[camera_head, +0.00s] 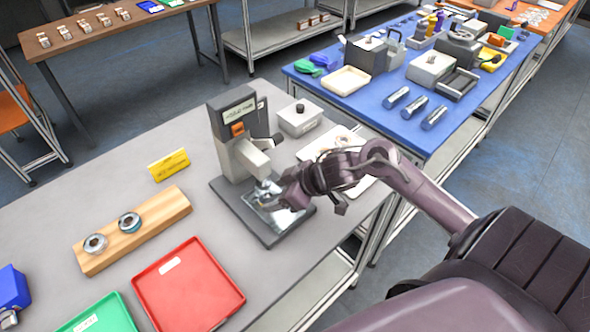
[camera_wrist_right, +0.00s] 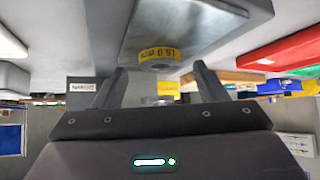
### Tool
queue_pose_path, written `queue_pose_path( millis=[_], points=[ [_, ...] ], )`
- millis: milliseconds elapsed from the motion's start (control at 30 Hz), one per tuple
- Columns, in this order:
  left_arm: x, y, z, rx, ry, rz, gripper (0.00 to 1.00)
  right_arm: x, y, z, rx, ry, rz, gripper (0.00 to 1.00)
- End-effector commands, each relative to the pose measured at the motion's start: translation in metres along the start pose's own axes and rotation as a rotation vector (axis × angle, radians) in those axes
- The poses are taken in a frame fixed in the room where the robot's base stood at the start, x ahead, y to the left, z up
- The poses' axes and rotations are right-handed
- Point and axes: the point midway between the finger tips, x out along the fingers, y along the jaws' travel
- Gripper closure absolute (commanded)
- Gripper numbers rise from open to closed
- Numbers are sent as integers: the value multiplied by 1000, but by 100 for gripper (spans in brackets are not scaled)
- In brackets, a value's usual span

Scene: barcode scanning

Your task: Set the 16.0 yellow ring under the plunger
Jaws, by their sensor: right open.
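The yellow ring (camera_wrist_right: 158,56), with an upside-down number label that looks like 16.0, sits on the metal plate (camera_wrist_right: 190,18) of the gauge stand in the right wrist view. My right gripper (camera_wrist_right: 159,70) is open, its fingers on either side of the ring with gaps; whether the tips reach past it is unclear. In the head view the grey gauge stand (camera_head: 228,135) stands upright, and my right gripper (camera_head: 272,197) is low over its base. The gripper hides the ring and the plunger tip there. My left gripper does not show.
A wooden block (camera_head: 155,223) holds two other rings. A yellow sign (camera_head: 168,165), a red tray (camera_head: 188,285) and a green tray (camera_head: 100,318) are nearby. A white box (camera_head: 299,118) stands behind the stand. A blue table (camera_head: 395,125) with several items is beyond.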

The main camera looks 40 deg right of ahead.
Motion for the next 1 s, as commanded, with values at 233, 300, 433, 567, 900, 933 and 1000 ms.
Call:
queue_pose_path(
  millis=[233, 300, 433, 567, 900, 933, 1000],
  points=[
    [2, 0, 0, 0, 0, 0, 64, -53, 0, 1, -5, -3, 1, 34],
    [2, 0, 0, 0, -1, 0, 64, -66, -1, 1, -3, -3, 0, 34],
    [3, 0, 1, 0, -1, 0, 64, -86, -1, 1, -3, -3, 1, 34],
    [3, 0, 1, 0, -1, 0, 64, -99, 0, 0, -1, -1, 0, 34],
    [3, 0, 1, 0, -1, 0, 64, -107, 0, 0, -1, -1, -1, 34],
    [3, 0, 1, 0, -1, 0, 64, -107, 0, 0, -1, -1, -1, 34],
    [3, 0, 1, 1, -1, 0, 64, -107, 0, 0, -1, -1, 0, 34]
  ],
)
